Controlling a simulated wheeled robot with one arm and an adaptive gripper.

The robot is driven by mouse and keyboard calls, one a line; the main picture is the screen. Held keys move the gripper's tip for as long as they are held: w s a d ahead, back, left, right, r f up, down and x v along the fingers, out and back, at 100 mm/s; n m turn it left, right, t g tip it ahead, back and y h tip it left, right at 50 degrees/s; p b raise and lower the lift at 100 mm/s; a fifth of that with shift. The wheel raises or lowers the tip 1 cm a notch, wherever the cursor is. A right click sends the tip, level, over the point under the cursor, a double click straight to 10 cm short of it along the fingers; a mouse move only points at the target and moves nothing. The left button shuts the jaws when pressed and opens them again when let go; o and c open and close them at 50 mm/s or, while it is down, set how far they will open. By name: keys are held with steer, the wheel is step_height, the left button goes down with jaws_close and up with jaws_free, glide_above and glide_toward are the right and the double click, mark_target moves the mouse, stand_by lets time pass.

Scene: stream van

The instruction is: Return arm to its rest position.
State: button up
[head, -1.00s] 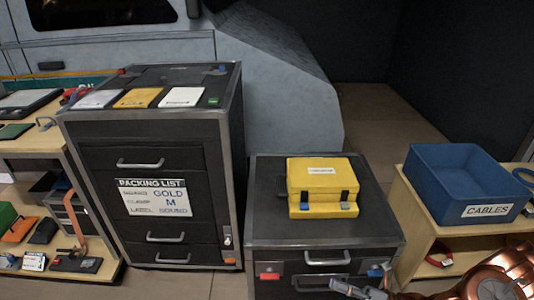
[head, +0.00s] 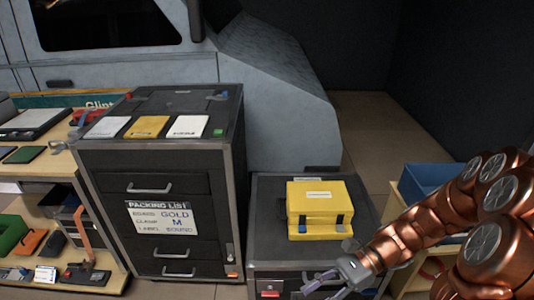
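My copper-coloured arm reaches in from the right edge. My gripper (head: 318,286) is at its end, low in the picture, in front of the short dark case (head: 262,215). Its grey fingers point left and look spread apart, with nothing visible between them. A yellow box (head: 319,202) with a white label sits on the short case, above and behind the gripper. The arm covers the right front of the short case and much of the blue bin (head: 430,177).
A tall dark drawer cabinet (head: 160,170) with a packing list (head: 162,218) stands left of the short case. Three cards lie on its top. A wooden shelf (head: 50,172) with tools is at far left. Open floor (head: 370,130) shows behind the short case.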

steer(key=s+d+r+n+t+h+p, duration=0.1)
steer(key=s+d+r+n+h+p, duration=0.1)
steer(key=s+r+n+h+p, duration=0.2)
steer(key=s+d+r+n+t+h+p, duration=0.1)
steer(key=s+d+r+n+h+p, duration=0.2)
steer(key=r, duration=0.8)
steer(key=s+d+r+n+t+h+p, duration=0.1)
steer(key=s+d+r+n+h+p, duration=0.1)
steer(key=s+r+n+h+p, duration=0.3)
steer(key=shift+s+d+r+n+t+h+p, duration=0.15)
steer(key=shift+s+r+n+t+h+p, duration=0.35)
steer(key=shift+r+n+p, duration=0.7)
steer(key=shift+s+r, duration=0.1)
steer(key=shift+r, duration=0.2)
